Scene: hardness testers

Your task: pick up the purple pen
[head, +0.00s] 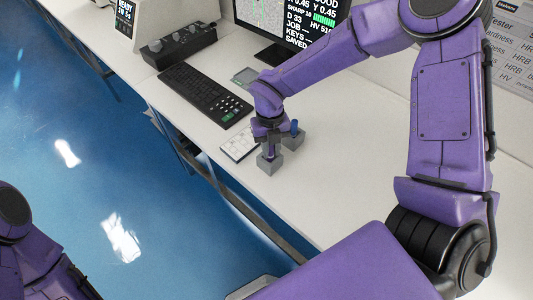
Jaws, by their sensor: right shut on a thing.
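My right gripper (268,133) is low over the white bench, shut on the purple pen (271,146). Only a short part of the pen shows below the gripper; the rest is hidden. The pen is upright at a small grey block (267,164). I cannot tell whether it is still seated in that block. A second grey block (292,142) with a blue pen (294,127) standing in it is just to the right. My left arm shows at the lower left, but its gripper is out of view.
A white card (238,145) lies left of the gripper on the bench (330,185). A black keyboard (205,95), a dark control box (178,46) and a monitor (290,22) stand behind. The bench in front of the blocks is clear. Its front edge runs close by on the left.

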